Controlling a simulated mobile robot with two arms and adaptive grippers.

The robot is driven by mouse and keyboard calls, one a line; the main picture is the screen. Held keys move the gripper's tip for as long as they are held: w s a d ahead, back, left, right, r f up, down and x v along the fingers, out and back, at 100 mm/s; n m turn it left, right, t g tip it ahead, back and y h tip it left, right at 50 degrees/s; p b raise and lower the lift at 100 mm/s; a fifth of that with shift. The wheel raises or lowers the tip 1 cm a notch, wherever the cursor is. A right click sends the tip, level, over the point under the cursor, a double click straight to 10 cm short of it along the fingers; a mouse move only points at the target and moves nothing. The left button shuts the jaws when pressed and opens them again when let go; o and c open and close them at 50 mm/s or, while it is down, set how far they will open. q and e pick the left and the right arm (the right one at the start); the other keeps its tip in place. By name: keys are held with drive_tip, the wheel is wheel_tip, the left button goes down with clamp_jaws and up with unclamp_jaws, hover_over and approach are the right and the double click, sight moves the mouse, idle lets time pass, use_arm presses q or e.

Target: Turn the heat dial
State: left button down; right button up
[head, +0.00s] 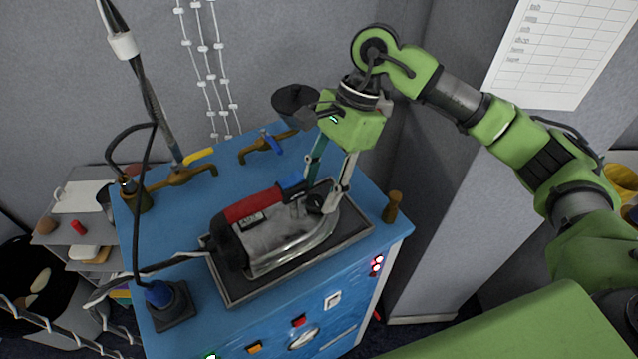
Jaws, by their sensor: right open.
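A steam iron (285,240) with a silver body and a red and black handle lies on a dark framed tray (228,290) on top of the blue cabinet (378,232). A small black round knob, which looks like the heat dial (316,203), sits on the iron near its front. My right gripper (319,192) points down over the front of the iron with its fingers apart. One finger is beside the dial's right side and the other is behind the blue part of the handle. Whether they touch the dial cannot be told. My left gripper is not in view.
Brass valves with yellow (201,154) and blue (271,142) levers stand at the cabinet's back edge. A hose and cord run along the left, near a blue-topped black fitting (163,296). A brown peg (392,206) stands right of the tray. Grey walls are close behind.

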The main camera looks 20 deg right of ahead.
drive_tip(key=shift+a+f, duration=0.2)
drive_tip(key=shift+f, duration=0.35)
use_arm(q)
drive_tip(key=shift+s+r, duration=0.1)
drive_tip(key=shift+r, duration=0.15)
use_arm(e)
drive_tip(key=shift+f, duration=0.1)
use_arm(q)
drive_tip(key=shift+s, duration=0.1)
use_arm(e)
drive_tip(key=c, duration=1.1)
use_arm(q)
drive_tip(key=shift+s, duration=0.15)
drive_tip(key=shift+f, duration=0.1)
